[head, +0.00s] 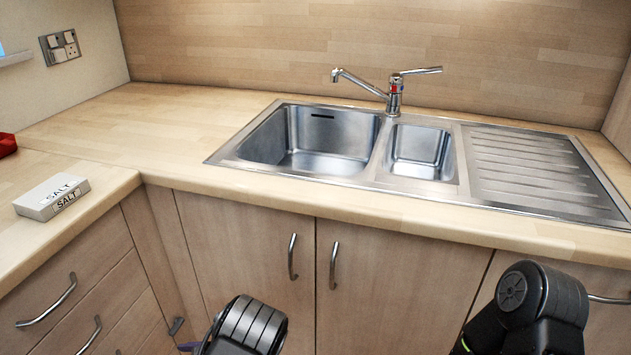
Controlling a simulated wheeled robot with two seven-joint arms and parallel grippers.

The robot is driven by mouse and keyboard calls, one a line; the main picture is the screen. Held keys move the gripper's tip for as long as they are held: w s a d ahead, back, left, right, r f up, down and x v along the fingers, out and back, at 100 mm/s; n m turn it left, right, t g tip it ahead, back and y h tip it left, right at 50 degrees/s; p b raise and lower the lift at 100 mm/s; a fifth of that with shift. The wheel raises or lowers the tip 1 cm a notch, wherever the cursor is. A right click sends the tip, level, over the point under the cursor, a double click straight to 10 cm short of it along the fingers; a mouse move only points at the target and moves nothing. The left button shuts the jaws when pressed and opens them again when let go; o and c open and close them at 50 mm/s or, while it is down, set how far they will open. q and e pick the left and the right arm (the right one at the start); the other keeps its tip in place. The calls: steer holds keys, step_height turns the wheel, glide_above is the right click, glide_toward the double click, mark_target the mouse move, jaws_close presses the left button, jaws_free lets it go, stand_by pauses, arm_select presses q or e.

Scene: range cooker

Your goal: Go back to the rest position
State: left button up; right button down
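Parts of both my arms show as dark, rounded links at the bottom of the head view, the left one low and left of centre, the right one at the lower right. Both are in front of the cupboard doors, below the worktop. Neither gripper's fingers can be made out, so what they hold is hidden.
A steel sink (464,190) with two bowls and a drainer is set in the wooden worktop (150,120), with a mixer tap (394,92) behind. A salt box (52,197) lies at left. A red item (7,145) sits at the left edge. Door handles (333,266) stick out.

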arm_select(q)
steer(key=s+d+f+n+g+h+b, duration=0.25)
steer(key=s+d+f+n+h, duration=0.2)
steer(key=s+f, duration=0.35)
steer(key=s+d+f+n+g+h+b, duration=0.1)
steer(key=s+d+f+n+g+h, duration=0.35)
steer(key=s, duration=0.65)
steer(key=s+d+f+n+t+h+b, duration=0.1)
steer(key=s+d+f+n+h+b, duration=0.15)
steer(key=d, duration=0.35)
steer(key=s+d+f+n+h+b, duration=0.1)
steer(key=s+d+n+h, duration=0.15)
steer(key=d, duration=0.45)
steer(key=d+r+n+t+h+b, duration=0.3)
steer(key=d+n+t, duration=0.1)
steer(key=d+n, duration=0.35)
step_height(320, 180, up, 23)
steer(key=n+p, duration=0.1)
steer(key=p, duration=2.2)
steer(key=shift+a+r, duration=0.15)
steer(key=shift+a, duration=0.2)
steer(key=shift+w, duration=0.1)
